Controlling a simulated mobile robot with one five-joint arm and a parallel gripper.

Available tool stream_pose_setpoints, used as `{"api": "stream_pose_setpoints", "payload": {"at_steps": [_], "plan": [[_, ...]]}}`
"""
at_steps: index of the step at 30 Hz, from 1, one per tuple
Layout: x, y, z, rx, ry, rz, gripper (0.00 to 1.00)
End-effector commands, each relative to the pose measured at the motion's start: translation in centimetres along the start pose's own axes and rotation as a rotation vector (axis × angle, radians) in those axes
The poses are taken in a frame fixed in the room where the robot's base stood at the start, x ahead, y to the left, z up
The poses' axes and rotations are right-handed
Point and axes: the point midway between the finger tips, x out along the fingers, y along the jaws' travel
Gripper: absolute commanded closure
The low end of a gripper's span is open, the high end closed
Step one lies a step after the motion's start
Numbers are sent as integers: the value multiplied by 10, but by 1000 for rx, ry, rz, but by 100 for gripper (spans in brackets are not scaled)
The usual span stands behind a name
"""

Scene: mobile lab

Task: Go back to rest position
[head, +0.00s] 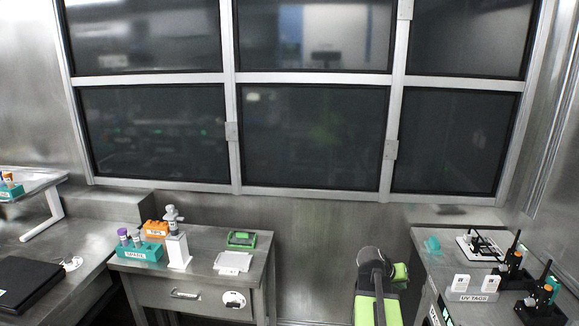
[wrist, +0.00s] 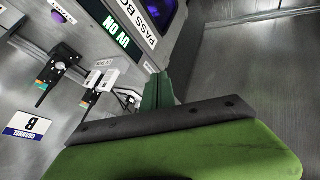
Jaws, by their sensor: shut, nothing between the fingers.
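My gripper (wrist: 158,85) shows in the wrist view as dark green fingers beyond a grey bar and a large green part of my own arm. The fingers are together with nothing between them. In the head view my green and black arm (head: 378,290) stands at the bottom, right of centre, in the gap between two metal benches. It appears compact and apart from both benches. I cannot make out the fingertips in the head view.
The left bench (head: 200,275) holds a teal rack (head: 140,252), an orange rack (head: 155,228) and a green-edged device (head: 242,239). The right bench (head: 440,270) carries black antenna devices (head: 512,270) and a UV TAGS holder (head: 472,295). A PASS BOX panel (wrist: 135,25) shows in the wrist view.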

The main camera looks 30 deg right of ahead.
Motion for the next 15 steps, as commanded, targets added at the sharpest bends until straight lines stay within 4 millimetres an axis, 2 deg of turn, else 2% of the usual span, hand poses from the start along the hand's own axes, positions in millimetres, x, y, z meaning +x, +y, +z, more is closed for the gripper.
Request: {"api": "stream_pose_setpoints", "payload": {"at_steps": [1, 3, 5, 6, 8, 9, 11, 12, 15], "plan": [[-23, -41, -2, -41, 16, -48, 100], [-54, -95, 0, -96, 26, -116, 100], [-82, -140, 8, -146, 28, -176, 100], [-101, -168, 16, -181, 26, -217, 100], [-131, -209, 32, -237, 18, -278, 100], [-152, -234, 45, -277, 9, -319, 100], [-183, -270, 68, -339, -11, -382, 100], [-204, -292, 87, -384, -29, -424, 100], [-252, -333, 135, -495, -86, -522, 100]]}}
